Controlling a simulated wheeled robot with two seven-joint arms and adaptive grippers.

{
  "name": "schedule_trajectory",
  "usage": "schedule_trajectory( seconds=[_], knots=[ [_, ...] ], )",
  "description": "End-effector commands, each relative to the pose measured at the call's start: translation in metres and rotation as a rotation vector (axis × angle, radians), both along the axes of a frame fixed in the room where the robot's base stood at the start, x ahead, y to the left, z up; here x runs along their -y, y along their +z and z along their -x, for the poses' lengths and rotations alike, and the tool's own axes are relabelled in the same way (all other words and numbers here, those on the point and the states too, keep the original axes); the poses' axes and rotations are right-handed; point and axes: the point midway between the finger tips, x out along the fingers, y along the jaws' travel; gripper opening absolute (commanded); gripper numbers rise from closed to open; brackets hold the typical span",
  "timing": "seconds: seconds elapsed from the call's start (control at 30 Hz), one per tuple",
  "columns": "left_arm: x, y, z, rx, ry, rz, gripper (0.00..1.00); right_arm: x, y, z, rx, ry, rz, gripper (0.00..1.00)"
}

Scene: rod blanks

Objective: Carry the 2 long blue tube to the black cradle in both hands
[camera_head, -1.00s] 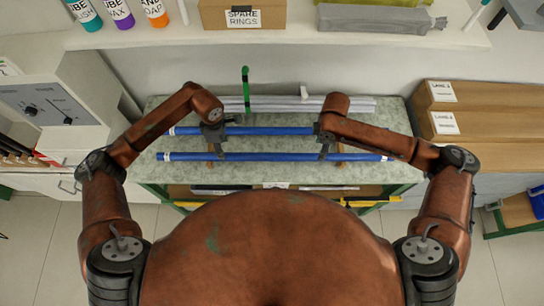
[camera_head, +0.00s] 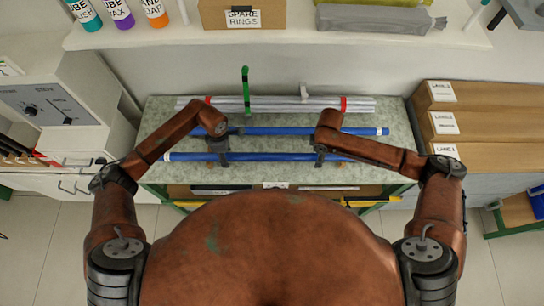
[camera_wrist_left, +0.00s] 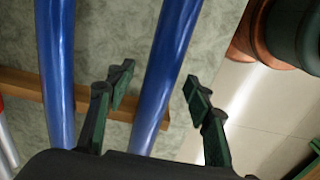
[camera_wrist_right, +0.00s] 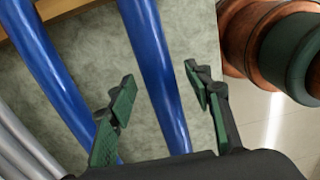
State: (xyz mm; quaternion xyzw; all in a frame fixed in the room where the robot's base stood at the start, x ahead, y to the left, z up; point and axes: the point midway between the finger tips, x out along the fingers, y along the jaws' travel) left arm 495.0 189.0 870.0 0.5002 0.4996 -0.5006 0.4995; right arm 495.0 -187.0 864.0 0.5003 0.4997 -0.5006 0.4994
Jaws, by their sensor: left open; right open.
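Two long blue tubes lie parallel across the grey-green bench top, the back one (camera_head: 275,131) and the front one (camera_head: 270,157). My left gripper (camera_head: 218,158) is open over the front tube. In the left wrist view the tube (camera_wrist_left: 168,60) runs between the parted fingers (camera_wrist_left: 157,92), with the back tube (camera_wrist_left: 56,70) outside them. My right gripper (camera_head: 321,156) is open over the front tube further right. In the right wrist view that tube (camera_wrist_right: 157,70) lies between its fingers (camera_wrist_right: 160,92), the back tube (camera_wrist_right: 50,65) outside. I cannot make out a black cradle.
A brown wooden bar (camera_wrist_left: 88,107) runs under the tubes. Cardboard boxes (camera_head: 470,120) stand at right, a white machine (camera_head: 55,105) at left. A shelf (camera_head: 280,39) overhangs the back.

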Motion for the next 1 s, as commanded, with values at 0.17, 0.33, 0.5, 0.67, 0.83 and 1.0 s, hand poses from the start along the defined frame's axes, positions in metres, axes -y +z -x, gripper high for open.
schedule_trajectory(
  seconds=[0.17,0.33,0.5,0.67,0.83,1.0],
  knots=[
    [-0.0001,0.0001,0.0001,0.0,0.0,0.0,0.37,0.0001,0.0002,0.0,0.0,0.0,0.0,0.36],
    [0.0,0.0002,0.0001,0.0,0.0,0.0,0.25,0.0001,0.0003,-0.0001,0.0,0.0,0.0,0.24],
    [0.0,0.0002,0.0,0.0,0.0,0.0,0.13,0.0002,0.0003,-0.0001,0.0,-0.001,0.0,0.12],
    [-0.0001,0.0003,-0.0001,0.0,0.0,0.0,0.02,0.0003,0.0004,-0.0002,0.001,-0.001,0.0,0.01],
    [0.0,0.0003,-0.0001,0.0,0.0,0.0,0.0,0.0003,0.0005,-0.0003,0.001,-0.001,0.0,0.0],
    [0.0001,0.001,-0.0003,0.001,0.0,0.0,0.0,0.0003,0.0011,-0.0005,0.001,-0.001,0.0,0.0]
  ],
)
